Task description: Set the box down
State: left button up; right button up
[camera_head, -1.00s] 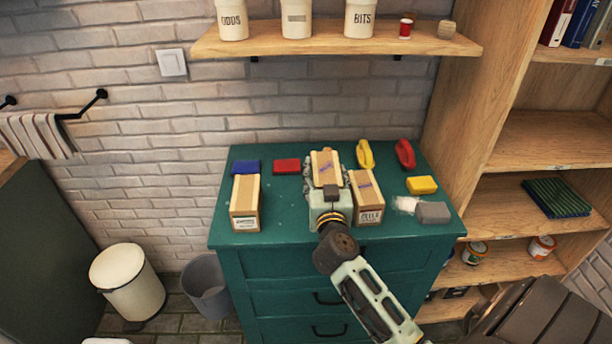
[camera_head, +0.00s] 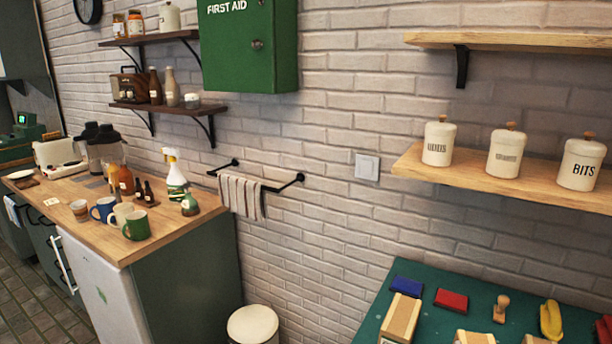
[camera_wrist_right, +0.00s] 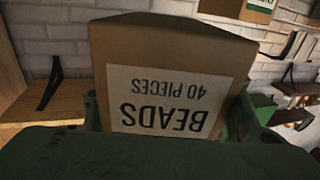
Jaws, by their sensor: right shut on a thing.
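The brown cardboard box (camera_wrist_right: 215,65) fills the middle of the right wrist view. Its white label reads "BEADS 40 PIECES" upside down in that picture. My right gripper (camera_wrist_right: 168,112) is shut on this box, with dark green finger parts at its left and right sides. Neither gripper shows in the head view, and the held box is not seen there. My left gripper is in no view. What lies under the held box is hidden.
The green chest top (camera_head: 430,285) at bottom right bears a box (camera_head: 401,318), a blue block (camera_head: 407,287), a red block (camera_head: 451,300) and a wooden-handled thing (camera_head: 501,308). A wooden counter (camera_head: 75,190) at left carries several mugs and bottles. A white bin (camera_head: 253,325) stands between.

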jog(key=s+a+r+n+y, duration=0.1)
jog(key=s+a+n+y, duration=0.2)
jog(key=s+a, duration=0.7)
jog(key=a+y, duration=0.2)
jog(key=a, duration=0.1)
jog(key=shift+t, duration=0.4)
jog(key=shift+w, duration=0.1)
jog(key=w+d+m+h, duration=0.1)
jog(key=w+d, duration=0.2)
jog(key=d, duration=0.1)
jog(key=w+d+m+h, duration=0.1)
jog(key=w+d+h, duration=0.1)
jog(key=w+d, duration=0.1)
jog(key=w+d+m+h, duration=0.1)
jog(key=w+d+h, duration=0.1)
jog(key=w+d, duration=0.2)
jog(key=shift+d+f+g, duration=0.2)
jog(key=shift+d+g, duration=0.1)
jog(key=shift+d, duration=0.65)
jog(key=w+d+r+m+g+h, duration=0.1)
jog(key=w+d+m+g+h, duration=0.1)
jog(key=d, duration=1.2)
jog(key=w+m+h, duration=0.1)
jog(key=w+h, duration=0.1)
jog(key=w, duration=0.1)
jog(key=shift+w+r+h, duration=0.15)
jog(key=shift+h, duration=0.15)
jog(key=shift+a, duration=0.1)
